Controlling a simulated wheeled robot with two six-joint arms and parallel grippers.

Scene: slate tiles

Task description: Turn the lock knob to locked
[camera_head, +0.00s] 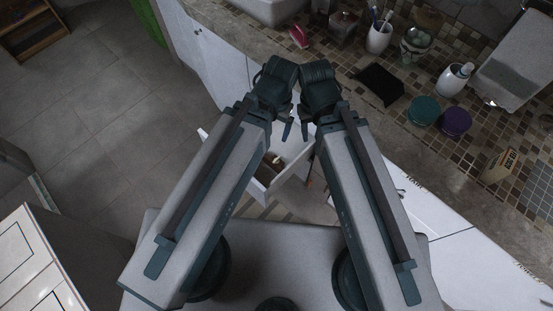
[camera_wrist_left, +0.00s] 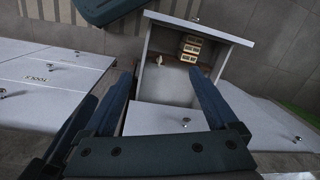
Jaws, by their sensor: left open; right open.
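No lock knob can be told for sure. Small metal knobs show on the white fronts in the left wrist view, one on the front below the open drawer (camera_wrist_left: 186,122) and one on the labelled front at left (camera_wrist_left: 50,66); which is a lock and how it is turned is too small to tell. My left gripper (camera_wrist_left: 160,84) is open and empty, its fingers in front of the open drawer. In the head view, my left gripper (camera_head: 279,129) and right gripper (camera_head: 305,128) hang close together above the drawer, largely hidden by my arms. The right is open.
The white drawer (camera_head: 291,172) stands pulled out, with small boxes (camera_wrist_left: 191,48) and a pale item inside. The tiled counter (camera_head: 350,105) at right carries a black cloth (camera_head: 380,84), cups, and teal (camera_head: 424,110) and purple jars (camera_head: 455,121). Floor at left (camera_head: 110,110) is clear.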

